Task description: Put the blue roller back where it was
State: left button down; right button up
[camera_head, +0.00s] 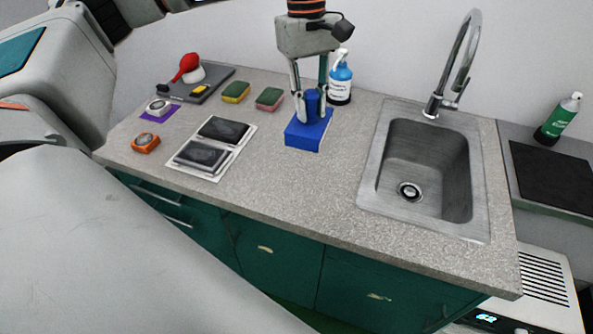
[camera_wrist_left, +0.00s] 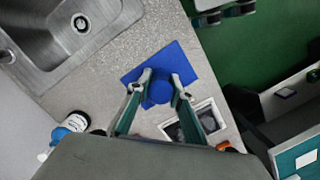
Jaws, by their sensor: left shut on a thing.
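The blue roller (camera_head: 313,101) is upright between the fingers of my left gripper (camera_head: 312,112), which is shut on it. It also shows in the left wrist view (camera_wrist_left: 159,92), seen from above between the fingertips. Directly below is a blue square pad (camera_head: 303,142), also in the left wrist view (camera_wrist_left: 181,62). The fingertips are close over the pad; I cannot tell whether the roller touches it. What seems to be part of my right gripper (camera_wrist_left: 226,14) shows at the top edge of the left wrist view, its opening unclear.
A blue-labelled bottle (camera_head: 341,82) stands close behind the gripper. The sink (camera_head: 425,165) with its tap (camera_head: 455,70) is to the right. Green and red sponges (camera_head: 236,92) (camera_head: 269,98) and a white tray with dark pads (camera_head: 222,171) are to the left. The counter front is clear.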

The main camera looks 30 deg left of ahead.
pick_arm(q)
jog(key=r+n, duration=0.1)
jog(key=n, duration=0.1)
jog(key=a+r+n+b, duration=0.1)
jog(key=r+n, duration=0.1)
jog(key=n, duration=0.1)
jog(key=a+r+n+t, duration=0.1)
jog(key=r+n, duration=0.1)
jog(key=shift+w+a+r+b, duration=0.15)
jog(key=shift+w+b, duration=0.1)
jog(key=shift+b, duration=0.1)
jog(key=shift+a+r+n, duration=0.15)
jog(key=shift+r+n, duration=0.1)
jog(key=shift+n, duration=0.35)
jog(key=shift+f, duration=0.1)
jog(key=shift+a+f+b, duration=0.1)
jog(key=shift+f+b, duration=0.85)
jog(key=shift+f, duration=8.8)
pick_arm(e)
jog(key=f, duration=0.1)
jog(key=a+f, duration=0.1)
jog(key=f, duration=0.1)
jog(key=shift+w+y, duration=0.1)
jog(key=shift+y, duration=0.2)
